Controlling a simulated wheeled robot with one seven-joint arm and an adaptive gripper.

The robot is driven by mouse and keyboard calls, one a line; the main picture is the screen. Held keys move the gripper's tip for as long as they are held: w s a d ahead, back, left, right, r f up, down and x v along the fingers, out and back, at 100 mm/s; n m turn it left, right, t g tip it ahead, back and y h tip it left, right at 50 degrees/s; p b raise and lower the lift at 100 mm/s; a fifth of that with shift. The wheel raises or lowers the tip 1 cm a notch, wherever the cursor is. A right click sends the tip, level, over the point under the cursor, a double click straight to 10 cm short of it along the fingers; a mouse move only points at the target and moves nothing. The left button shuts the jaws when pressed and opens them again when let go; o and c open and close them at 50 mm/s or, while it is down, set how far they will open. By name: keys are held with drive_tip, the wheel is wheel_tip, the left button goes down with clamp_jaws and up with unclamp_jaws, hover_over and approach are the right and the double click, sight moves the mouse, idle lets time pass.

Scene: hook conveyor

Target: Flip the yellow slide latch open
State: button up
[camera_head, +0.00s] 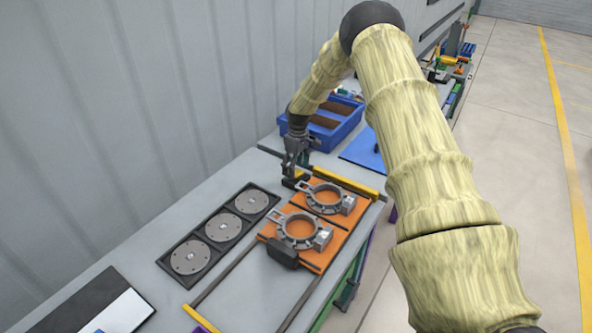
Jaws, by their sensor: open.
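Two orange plates carrying grey ring fixtures sit on a rail frame on the workbench, the far ring fixture (331,198) behind the near ring fixture (299,231). A small yellow piece (299,173), which may be the slide latch, shows just under my gripper, beside a black block (291,183) at the frame's far left corner. My gripper (294,169) points down there, open, at the left of the far fixture. At this size I cannot tell whether its fingers touch the yellow piece, nor the latch's position.
A black tray (206,244) with three grey discs lies left of the fixtures. A yellow bar (347,182) crosses the frame's far end. A blue bin (339,128) and a blue mat (362,150) lie behind. A grey wall (130,110) runs along the left.

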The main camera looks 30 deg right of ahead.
sight(298, 171)
wheel_tip(298, 171, up, 10)
drive_tip(key=d, duration=0.1)
drive_tip(key=shift+w+r, duration=0.15)
drive_tip(key=shift+r, duration=0.1)
idle(0.5)
